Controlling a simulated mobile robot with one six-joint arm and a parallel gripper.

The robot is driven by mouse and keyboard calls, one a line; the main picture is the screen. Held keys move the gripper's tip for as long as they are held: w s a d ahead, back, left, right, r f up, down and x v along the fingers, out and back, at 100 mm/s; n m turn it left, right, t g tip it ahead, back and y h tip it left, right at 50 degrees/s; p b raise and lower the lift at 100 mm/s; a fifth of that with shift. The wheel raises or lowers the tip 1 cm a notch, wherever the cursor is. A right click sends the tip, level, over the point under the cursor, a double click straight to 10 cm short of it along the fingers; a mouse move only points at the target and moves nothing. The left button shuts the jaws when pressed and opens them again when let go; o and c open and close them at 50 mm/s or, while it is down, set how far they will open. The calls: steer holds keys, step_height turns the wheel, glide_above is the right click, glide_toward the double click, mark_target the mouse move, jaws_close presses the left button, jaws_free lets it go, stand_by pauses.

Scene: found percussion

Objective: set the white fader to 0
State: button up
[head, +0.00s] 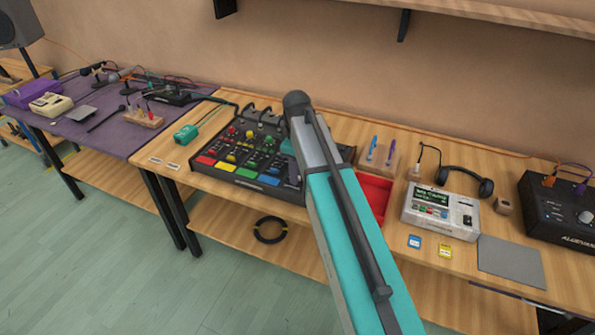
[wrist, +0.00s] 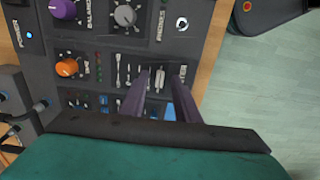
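The black mixer panel (head: 238,178) sits on the wooden bench, its right part hidden by my arm in the head view. In the wrist view the panel (wrist: 100,40) shows knobs and several short fader slots. A pale, whitish fader (wrist: 160,80) shows between the two dark fingers of my gripper (wrist: 162,72). The fingers are apart, one on each side of it, and I see no contact. The fader's scale marks are too small to read.
A purple knob (wrist: 62,9), a grey knob (wrist: 125,15) and an orange knob (wrist: 67,67) stand left of the fingers. The bench edge (wrist: 212,60) lies to the right. A red tray (head: 375,192) and a white device (head: 440,210) stand right of the mixer.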

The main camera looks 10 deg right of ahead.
jaws_close()
steer(key=shift+w+d+p, duration=0.2)
steer(key=shift+w+d, duration=0.6)
steer(key=shift+w, duration=0.3)
steer(key=shift+w+d+p, duration=0.2)
steer(key=shift+w+d, duration=0.55)
steer(key=shift+w, duration=0.35)
jaws_free()
steer(key=shift+r, duration=0.15)
step_height(320, 180, up, 14)
steer(key=b, duration=0.2)
steer(key=shift+f, duration=0.2)
